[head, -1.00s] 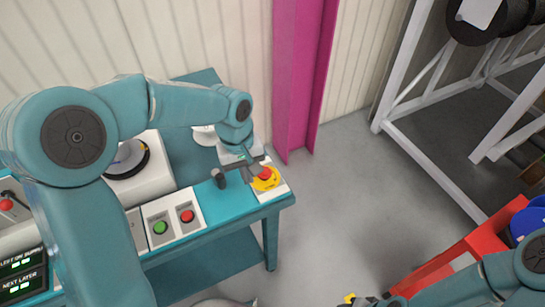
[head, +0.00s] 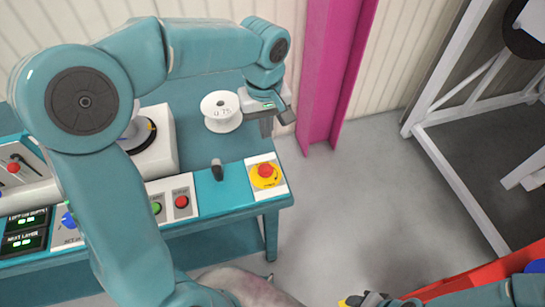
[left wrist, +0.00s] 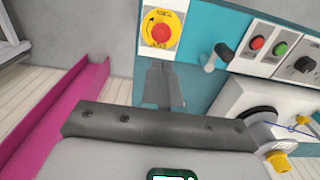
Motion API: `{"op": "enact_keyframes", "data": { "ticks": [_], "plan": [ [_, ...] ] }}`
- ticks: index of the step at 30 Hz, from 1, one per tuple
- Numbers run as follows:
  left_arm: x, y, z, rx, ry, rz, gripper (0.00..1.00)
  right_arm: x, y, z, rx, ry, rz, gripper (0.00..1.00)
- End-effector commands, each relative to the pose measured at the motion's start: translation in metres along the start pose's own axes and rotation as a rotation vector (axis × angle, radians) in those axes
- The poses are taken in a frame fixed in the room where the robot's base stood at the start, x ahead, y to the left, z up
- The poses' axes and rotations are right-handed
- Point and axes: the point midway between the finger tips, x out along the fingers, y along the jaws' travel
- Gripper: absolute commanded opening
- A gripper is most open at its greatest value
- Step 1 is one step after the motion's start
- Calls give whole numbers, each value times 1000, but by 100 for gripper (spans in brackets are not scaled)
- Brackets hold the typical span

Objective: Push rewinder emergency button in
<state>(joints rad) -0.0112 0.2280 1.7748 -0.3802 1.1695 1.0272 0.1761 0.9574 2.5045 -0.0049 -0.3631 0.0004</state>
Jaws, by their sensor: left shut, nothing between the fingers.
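The emergency button (head: 265,170) is a red mushroom head on a yellow round base, on a white plate at the right front corner of the teal bench (head: 235,178). It also shows uncovered at the top of the left wrist view (left wrist: 161,33). I cannot tell how far in it sits. My left gripper (head: 268,128) is behind the button and apart from it, above the bench's right edge. Its fingers are shut and empty, and they show below the button in the left wrist view (left wrist: 163,85). Part of my right arm's end (head: 370,300) shows at the bottom edge; its jaws are unclear.
A dark lever (head: 217,169) stands left of the button, with a red push button (head: 181,202) and a green one (head: 156,208) further left. A white spool (head: 221,110) sits behind. A magenta post (head: 335,80) rises right of the bench. Open floor lies right.

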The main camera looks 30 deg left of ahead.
Motion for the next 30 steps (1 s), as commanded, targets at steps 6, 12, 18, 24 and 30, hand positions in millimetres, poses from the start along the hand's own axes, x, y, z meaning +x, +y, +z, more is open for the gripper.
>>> {"op": "enact_keyframes", "data": {
  "ticks": [6,12,18,24,30],
  "plan": [
    [-1,-5,0,-4,1,-2,0,0,0,0,0,-1,0,43],
    [0,-6,0,-4,1,-1,0,0,0,0,0,0,0,43],
    [20,-6,0,-4,-3,-5,0,0,0,0,0,0,0,43],
    [62,-5,0,-4,-4,-7,0,-1,0,0,0,0,0,43],
    [104,-3,0,-2,-3,-5,0,-3,-1,0,0,0,0,43]
  ]
}}
